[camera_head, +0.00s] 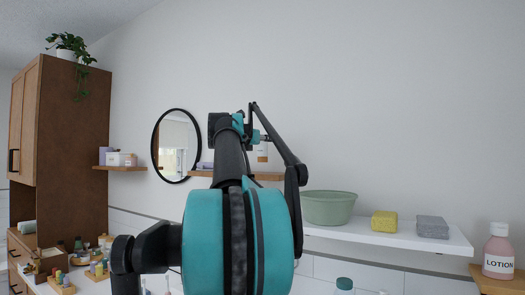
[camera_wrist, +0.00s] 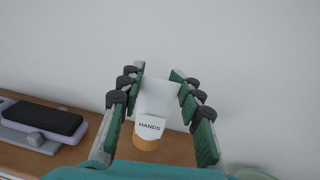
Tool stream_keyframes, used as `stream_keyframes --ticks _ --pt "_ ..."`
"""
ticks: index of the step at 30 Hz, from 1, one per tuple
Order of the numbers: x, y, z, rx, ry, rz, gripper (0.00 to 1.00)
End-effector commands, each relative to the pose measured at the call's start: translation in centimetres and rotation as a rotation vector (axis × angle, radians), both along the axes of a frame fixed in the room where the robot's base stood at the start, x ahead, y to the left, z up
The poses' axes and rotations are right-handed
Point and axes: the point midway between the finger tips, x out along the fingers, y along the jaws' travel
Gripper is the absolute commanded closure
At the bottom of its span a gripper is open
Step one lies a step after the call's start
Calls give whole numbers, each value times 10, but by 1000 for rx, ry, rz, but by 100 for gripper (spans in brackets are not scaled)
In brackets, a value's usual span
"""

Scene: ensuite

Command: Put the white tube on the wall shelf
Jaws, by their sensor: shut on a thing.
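The white tube (camera_wrist: 157,98) has the word HANDS on it and an orange cap (camera_wrist: 146,142) at its lower end. My gripper (camera_wrist: 158,75) is shut on it, with the fingers on its left and right sides. In the head view the tube (camera_head: 262,149) hangs cap down from my gripper (camera_head: 262,138), small and partly hidden. It is above a wooden wall shelf (camera_head: 266,176), with a small gap seeming to show below the cap. That wooden shelf (camera_wrist: 180,150) also lies under the tube in the wrist view.
A black and lilac object (camera_wrist: 42,118) lies on the shelf's left part. A white shelf (camera_head: 385,238) to the right holds a green bowl (camera_head: 328,207), a yellow sponge (camera_head: 384,221) and a grey sponge (camera_head: 432,227). A round mirror (camera_head: 176,146) hangs to the left.

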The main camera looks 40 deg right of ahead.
Motion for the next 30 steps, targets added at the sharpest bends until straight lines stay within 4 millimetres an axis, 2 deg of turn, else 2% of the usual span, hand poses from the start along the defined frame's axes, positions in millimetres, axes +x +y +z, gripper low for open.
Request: stream_keyframes --ticks 9,20,21,26,30 --pt "0 0 -35 0 0 0 100" --pt "0 0 -40 0 0 0 100" --pt "0 0 -41 0 0 0 66" --pt "0 0 -40 0 0 0 47" --pt "0 0 -40 0 0 0 44"
